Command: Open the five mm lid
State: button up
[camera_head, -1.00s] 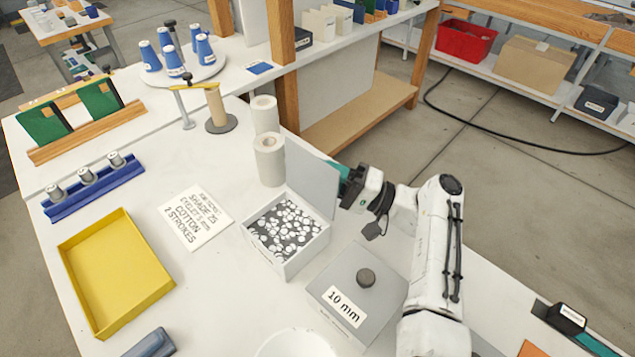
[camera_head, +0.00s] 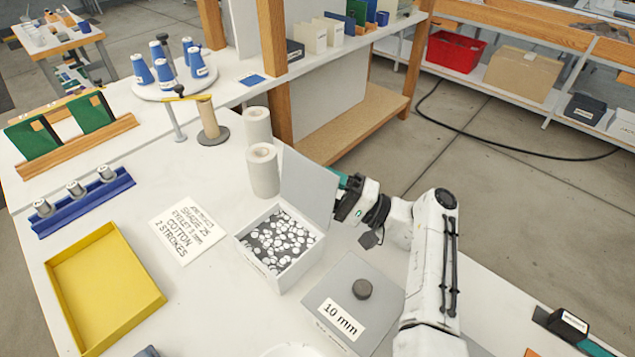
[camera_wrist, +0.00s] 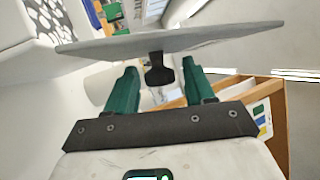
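An open grey box (camera_head: 265,262) holds many pale round eyelets. Its lid (camera_head: 308,187) stands raised at the box's right side; no size label shows on it. A closed grey box marked 10 mm (camera_head: 325,290) with a dark knob (camera_head: 362,289) stands to its right. My gripper (camera_head: 338,178) is behind the raised lid, which partly hides the fingertips. In the wrist view the green fingers (camera_wrist: 160,82) are spread apart, with the raised lid's dark knob (camera_wrist: 159,72) between their tips and gaps on both sides. The lid (camera_wrist: 170,41) shows nearly edge-on there.
White rolls (camera_head: 263,170) stand just behind the open box. A printed card (camera_head: 187,228) lies to its left, with a yellow tray (camera_head: 105,290) and a blue spool rack (camera_head: 85,203) beyond. A wooden post (camera_head: 272,65) rises behind the rolls.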

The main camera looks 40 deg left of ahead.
aim_at(297, 161)
notch_tip(297, 161, up, 4)
jog(key=shift+f+p, duration=0.1)
jog(key=shift+p, duration=0.75)
jog(key=shift+s+r, duration=0.25)
jog(key=s+d+r+p, duration=0.2)
jog(key=s+d+r, duration=0.5)
jog(key=s, duration=0.4)
jog(key=shift+s+r, duration=0.25)
jog(key=shift+r, duration=0.6)
jog(key=shift+o, duration=0.3)
